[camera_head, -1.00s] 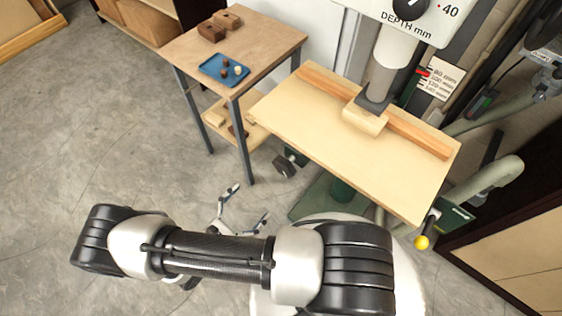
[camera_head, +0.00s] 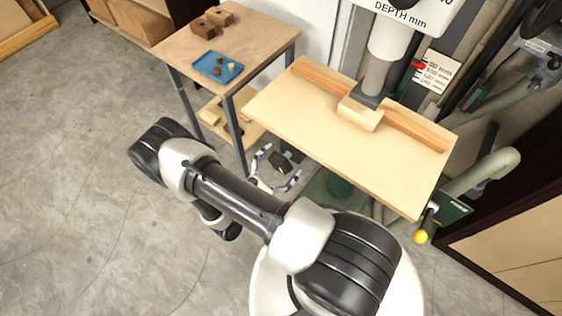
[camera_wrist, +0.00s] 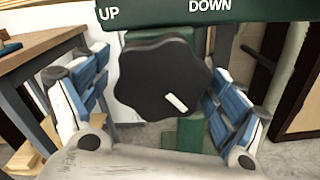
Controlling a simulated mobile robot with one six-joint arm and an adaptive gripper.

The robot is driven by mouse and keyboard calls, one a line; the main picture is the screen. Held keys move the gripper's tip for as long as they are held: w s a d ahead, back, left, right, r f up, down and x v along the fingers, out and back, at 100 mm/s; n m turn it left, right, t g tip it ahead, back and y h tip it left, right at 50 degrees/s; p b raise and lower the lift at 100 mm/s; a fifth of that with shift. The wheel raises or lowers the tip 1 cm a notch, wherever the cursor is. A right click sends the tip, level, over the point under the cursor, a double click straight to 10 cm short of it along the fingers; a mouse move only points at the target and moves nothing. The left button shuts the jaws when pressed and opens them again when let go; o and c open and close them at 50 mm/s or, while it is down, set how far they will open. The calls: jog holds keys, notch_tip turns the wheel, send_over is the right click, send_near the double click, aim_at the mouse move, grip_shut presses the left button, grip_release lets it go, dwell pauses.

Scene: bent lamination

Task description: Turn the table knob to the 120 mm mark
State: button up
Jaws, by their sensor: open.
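The table knob (camera_wrist: 160,78) is a black lobed knob with a white index mark, below a green plate (camera_wrist: 170,14) lettered UP and DOWN in the wrist view. In the head view the dark knob (camera_head: 281,163) shows below the table's front edge. My gripper (camera_head: 276,172) is open, one blue-padded finger on each side of the knob; I cannot tell whether either touches it. The machine table (camera_head: 350,150) carries a wood block (camera_head: 360,113) under the spindle.
A side table (camera_head: 180,45) with a blue tray (camera_head: 218,67) and wooden blocks stands close on the left. A yellow-ended handle (camera_head: 420,236) sticks out at the machine table's right corner. Open concrete floor (camera_head: 70,190) lies to the left.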

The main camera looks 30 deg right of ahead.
jog(key=shift+c, duration=0.3)
jog(key=c, duration=1)
jog(key=shift+s+n+b, duration=0.1)
jog(key=shift+n+b, duration=0.25)
jog(key=shift+n, duration=0.85)
jog(key=o, duration=1.1)
jog(key=shift+c, duration=0.2)
jog(key=v, duration=1.2)
